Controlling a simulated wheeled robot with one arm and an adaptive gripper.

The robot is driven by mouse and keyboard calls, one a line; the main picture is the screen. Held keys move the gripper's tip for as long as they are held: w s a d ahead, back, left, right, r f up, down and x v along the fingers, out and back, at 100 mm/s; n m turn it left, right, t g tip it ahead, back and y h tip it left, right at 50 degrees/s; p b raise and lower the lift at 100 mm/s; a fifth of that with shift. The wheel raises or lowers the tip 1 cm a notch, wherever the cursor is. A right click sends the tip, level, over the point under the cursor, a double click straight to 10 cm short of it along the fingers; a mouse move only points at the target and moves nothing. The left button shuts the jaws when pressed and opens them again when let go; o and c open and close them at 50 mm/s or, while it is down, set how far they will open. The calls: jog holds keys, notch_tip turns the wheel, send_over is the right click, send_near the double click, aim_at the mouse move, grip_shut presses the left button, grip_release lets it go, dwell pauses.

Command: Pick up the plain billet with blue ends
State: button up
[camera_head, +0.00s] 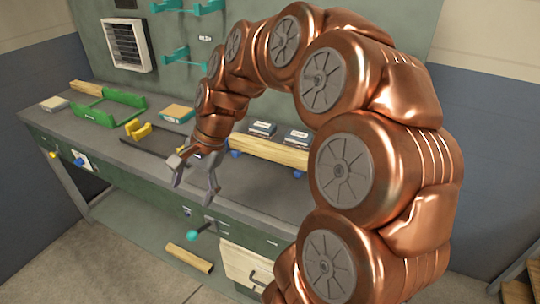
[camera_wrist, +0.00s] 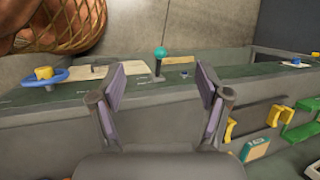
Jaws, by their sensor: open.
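My gripper (camera_head: 194,192) is open and empty, held at the front edge of the bench in the head view. In the wrist view its two fingers (camera_wrist: 162,92) stand wide apart with nothing between them. A long pale wooden billet (camera_head: 270,152) lies on the bench to the right of my gripper, with blue pieces showing under or at its lower side. I cannot tell whether the blue belongs to its ends or to supports; my arm hides part of its right side. This billet is not seen in the wrist view.
Two small dark boxes (camera_head: 262,129) sit by the billet. A yellow cradle (camera_head: 138,130), a green bracket (camera_head: 108,108) and another wooden piece (camera_head: 85,88) are farther left. A teal-knobbed lever (camera_head: 193,236) projects from the bench front. A wooden piece (camera_head: 190,258) lies low down.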

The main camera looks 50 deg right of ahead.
jog(key=w+d+f+m+t+b, duration=0.1)
jog(key=w+d+m, duration=0.15)
jog(key=d, duration=0.25)
jog(key=w+d+m+t+b, duration=0.1)
jog(key=w+d+m, duration=0.1)
jog(key=d+m, duration=0.15)
jog(key=m+t+h+b, duration=0.2)
jog(key=m+t+b, duration=0.15)
jog(key=m, duration=0.95)
send_near(273, 146)
jog(key=w+f, duration=0.1)
jog(key=w+f+t+p, duration=0.1)
jog(key=f, duration=0.1)
jog(key=shift+w+a, duration=0.1)
jog(key=shift+w, duration=0.1)
jog(key=shift+w+f, duration=0.1)
jog(key=shift+f, duration=0.15)
jog(key=shift+x, duration=1.1)
jog(key=x, duration=0.2)
jog(key=p+x, duration=0.1)
jog(key=x, duration=0.1)
jog(key=shift+a+f, duration=0.2)
jog(key=shift+a, duration=0.25)
jog(key=shift+w+f, duration=0.2)
jog(key=shift+f, duration=0.05)
jog(key=shift+c, duration=0.3)
